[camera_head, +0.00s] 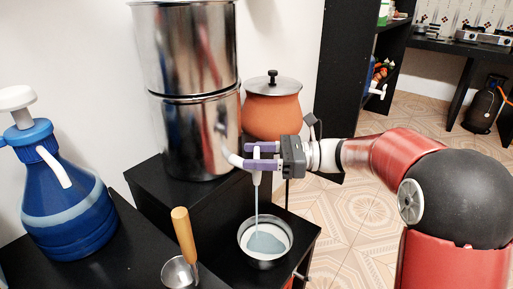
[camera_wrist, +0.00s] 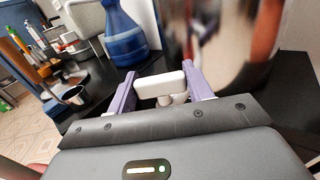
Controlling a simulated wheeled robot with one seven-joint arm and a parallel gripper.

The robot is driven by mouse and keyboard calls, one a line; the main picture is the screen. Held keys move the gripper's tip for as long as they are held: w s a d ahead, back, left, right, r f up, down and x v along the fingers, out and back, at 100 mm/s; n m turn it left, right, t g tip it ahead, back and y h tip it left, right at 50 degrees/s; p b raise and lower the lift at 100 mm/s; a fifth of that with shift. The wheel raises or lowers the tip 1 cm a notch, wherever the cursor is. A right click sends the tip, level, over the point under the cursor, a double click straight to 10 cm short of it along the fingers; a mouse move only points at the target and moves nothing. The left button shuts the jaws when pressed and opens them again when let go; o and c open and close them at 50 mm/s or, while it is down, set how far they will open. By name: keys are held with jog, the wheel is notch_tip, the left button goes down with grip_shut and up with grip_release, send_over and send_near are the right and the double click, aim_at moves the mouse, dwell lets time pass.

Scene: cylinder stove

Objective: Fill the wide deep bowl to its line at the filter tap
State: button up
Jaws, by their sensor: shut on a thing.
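The wide metal bowl (camera_head: 243,246) stands upright on the low black stand below the filter tap. A pale stream falls from the tap into it, and bluish water (camera_head: 266,243) lies inside. I cannot clearly make out the fill line. The tall shiny steel filter (camera_head: 190,75) stands on a higher black block, and its white tap (camera_head: 233,160) sticks out to the right. My gripper (camera_head: 260,157) is shut on the tap's handle, with purple fingers on either side. In the wrist view the white tap handle (camera_wrist: 160,84) sits between the fingers.
A blue water jug (camera_head: 65,205) with a white pump top stands at left. A ladle (camera_head: 184,235) with a wooden handle is in front. An orange clay pot (camera_head: 270,112) with a lid stands behind the tap. Tiled floor is open at right.

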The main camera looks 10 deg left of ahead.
jog(key=shift+g, duration=0.3)
jog(key=o, duration=1)
jog(key=shift+v, duration=3.9)
